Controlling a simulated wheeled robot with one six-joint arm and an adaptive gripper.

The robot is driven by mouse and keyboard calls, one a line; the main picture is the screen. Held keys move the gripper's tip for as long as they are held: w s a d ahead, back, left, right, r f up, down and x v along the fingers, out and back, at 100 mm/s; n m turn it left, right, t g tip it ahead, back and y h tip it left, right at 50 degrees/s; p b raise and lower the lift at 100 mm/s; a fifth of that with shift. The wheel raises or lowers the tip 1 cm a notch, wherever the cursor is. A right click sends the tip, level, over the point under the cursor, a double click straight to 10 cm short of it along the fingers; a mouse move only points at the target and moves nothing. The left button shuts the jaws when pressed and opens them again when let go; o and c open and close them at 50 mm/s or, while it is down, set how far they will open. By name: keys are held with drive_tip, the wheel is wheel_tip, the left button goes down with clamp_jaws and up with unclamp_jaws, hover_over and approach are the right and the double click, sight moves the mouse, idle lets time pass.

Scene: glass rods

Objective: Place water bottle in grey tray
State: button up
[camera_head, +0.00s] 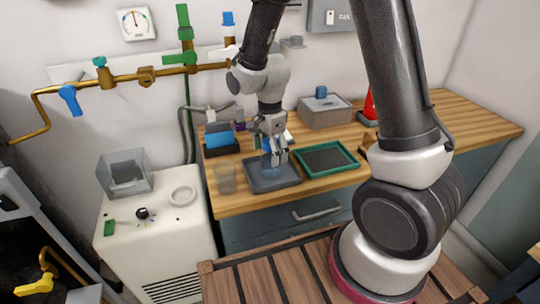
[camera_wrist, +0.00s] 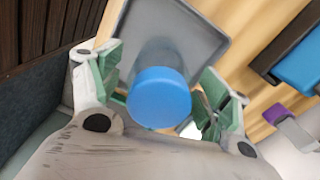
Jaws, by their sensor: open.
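The water bottle (camera_wrist: 158,97) has a blue cap and a clear body, and stands upright over the grey tray (camera_wrist: 205,37) in the wrist view. In the head view the bottle (camera_head: 270,160) is partly hidden by my gripper, and the grey tray (camera_head: 275,186) lies on the wooden counter. It looks to be on the tray floor, though its base is hidden. My gripper (camera_wrist: 160,92) is open, with one finger on each side of the blue cap and gaps between them. It also shows above the tray in the head view (camera_head: 273,150).
A green tray (camera_head: 327,172) with a dark inside lies right of the grey tray. A clear cup (camera_head: 225,178) stands to its left. Behind are a blue item in a black holder (camera_head: 219,137) and a grey box (camera_head: 324,112). The counter's right end is clear.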

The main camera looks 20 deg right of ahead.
wheel_tip(320, 180, up, 10)
drive_tip(key=shift+r, duration=0.1)
drive_tip(key=shift+s+d+r, duration=0.1)
drive_tip(key=shift+d+r, duration=0.15)
drive_tip(key=shift+r, duration=0.15)
drive_tip(key=s+d+r+n+t, duration=0.2)
drive_tip(key=s+d+r+n, duration=0.4)
drive_tip(key=s, duration=0.4)
drive_tip(key=s+d+r+n+t, duration=0.2)
drive_tip(key=s+d+r+n, duration=0.5)
drive_tip(key=s+d+n, duration=0.1)
drive_tip(key=shift+s+d+r+n, duration=0.15)
drive_tip(key=shift+s+d+n, duration=0.3)
drive_tip(key=shift+s, duration=0.4)
drive_tip(key=shift+a, duration=0.1)
